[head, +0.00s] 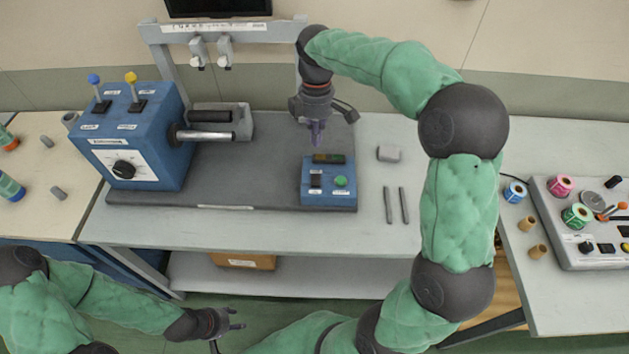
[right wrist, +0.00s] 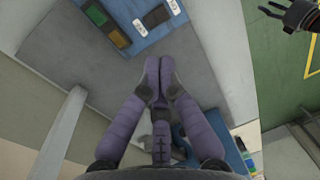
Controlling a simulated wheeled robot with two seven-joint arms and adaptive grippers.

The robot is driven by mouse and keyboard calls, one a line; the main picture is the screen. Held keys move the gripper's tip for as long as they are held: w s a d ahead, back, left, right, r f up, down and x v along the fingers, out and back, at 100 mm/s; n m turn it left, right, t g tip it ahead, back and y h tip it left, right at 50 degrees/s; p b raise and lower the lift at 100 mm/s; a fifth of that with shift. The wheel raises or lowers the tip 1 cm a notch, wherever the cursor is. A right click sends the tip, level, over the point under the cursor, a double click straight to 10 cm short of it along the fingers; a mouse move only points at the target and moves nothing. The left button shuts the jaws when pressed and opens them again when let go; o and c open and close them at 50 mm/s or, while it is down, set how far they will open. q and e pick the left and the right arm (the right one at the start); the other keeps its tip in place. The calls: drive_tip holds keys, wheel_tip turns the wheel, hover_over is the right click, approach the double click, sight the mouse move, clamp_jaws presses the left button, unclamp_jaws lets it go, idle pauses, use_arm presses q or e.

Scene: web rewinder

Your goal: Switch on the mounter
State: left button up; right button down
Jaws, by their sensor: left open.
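A small blue control box (head: 328,196) sits on the right end of the dark machine base. My right gripper (head: 317,138) points down just behind the box, above the base. In the right wrist view its purple fingertips (right wrist: 159,68) are together and empty, apart from the box, whose rocker (right wrist: 155,16) shows at the top. My left gripper (head: 237,320) is open and empty, low in front of the bench.
A larger blue unit (head: 128,142) with a knob, two levers and a roller stands left on the dark base (head: 235,180). A grey frame (head: 230,32) rises behind. Two rods (head: 396,205) and a grey block (head: 389,153) lie right of the base. Another panel (head: 580,240) is far right.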

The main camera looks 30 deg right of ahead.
sight(316, 182)
idle(0.3)
drive_tip(key=f+b, duration=0.2)
drive_tip(key=f, duration=0.2)
drive_tip(key=s+f+b, duration=0.1)
drive_tip(key=f+b, duration=0.1)
drive_tip(key=f, duration=0.3)
drive_tip(key=a+f+b, duration=0.1)
drive_tip(key=f+b, duration=0.1)
drive_tip(key=f, duration=0.3)
drive_tip(key=shift+s, duration=0.25)
drive_tip(key=shift+r, duration=0.1)
